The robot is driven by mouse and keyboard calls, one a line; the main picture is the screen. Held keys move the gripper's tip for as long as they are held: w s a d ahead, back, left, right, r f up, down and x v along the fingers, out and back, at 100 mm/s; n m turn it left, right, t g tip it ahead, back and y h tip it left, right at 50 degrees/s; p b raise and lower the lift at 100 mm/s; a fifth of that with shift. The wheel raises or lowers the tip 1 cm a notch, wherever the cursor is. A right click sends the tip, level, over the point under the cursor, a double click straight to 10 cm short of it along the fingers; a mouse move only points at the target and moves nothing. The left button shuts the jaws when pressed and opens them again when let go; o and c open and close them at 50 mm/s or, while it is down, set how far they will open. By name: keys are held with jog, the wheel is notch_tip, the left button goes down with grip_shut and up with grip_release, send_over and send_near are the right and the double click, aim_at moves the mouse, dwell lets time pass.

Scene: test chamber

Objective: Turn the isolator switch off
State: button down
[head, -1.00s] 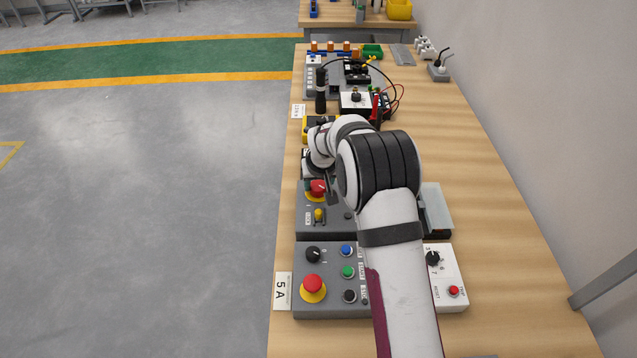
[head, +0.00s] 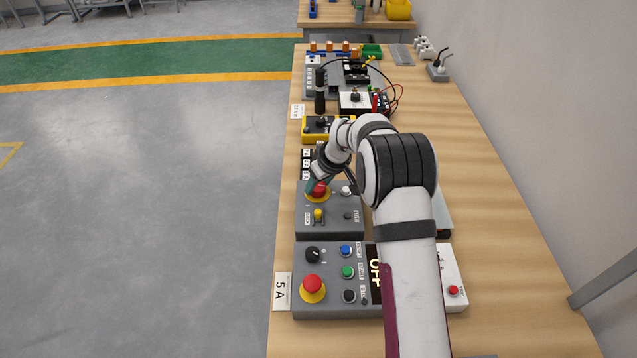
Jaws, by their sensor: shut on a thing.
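A grey box (head: 335,228) near the front of the bench carries a red knob (head: 321,193) on a round yellow plate, which I take to be the isolator switch. My gripper (head: 316,186) is over the knob from its far side, with its dark fingers shut on it. The fingers and wrist hide part of the knob, so I cannot tell its exact angle. A small yellow part (head: 318,215) stands on the same box beside a label, in front of the knob.
A nearer grey box (head: 330,305) has a red button (head: 313,284) on a yellow ring, a black knob, coloured buttons and an OFF sign. A yellow-edged box (head: 309,129) and wired equipment stand beyond. My arm covers part of the bench's right side.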

jog(key=shift+d+n+g+y, duration=0.1)
jog(key=shift+n+g+y, duration=0.2)
jog(key=shift+n, duration=0.7)
jog(key=shift+c, duration=1.3)
grip_release()
jog(key=shift+r, duration=0.1)
jog(key=v, duration=1.5)
jog(key=shift+r, duration=0.3)
jog(key=shift+d, duration=0.1)
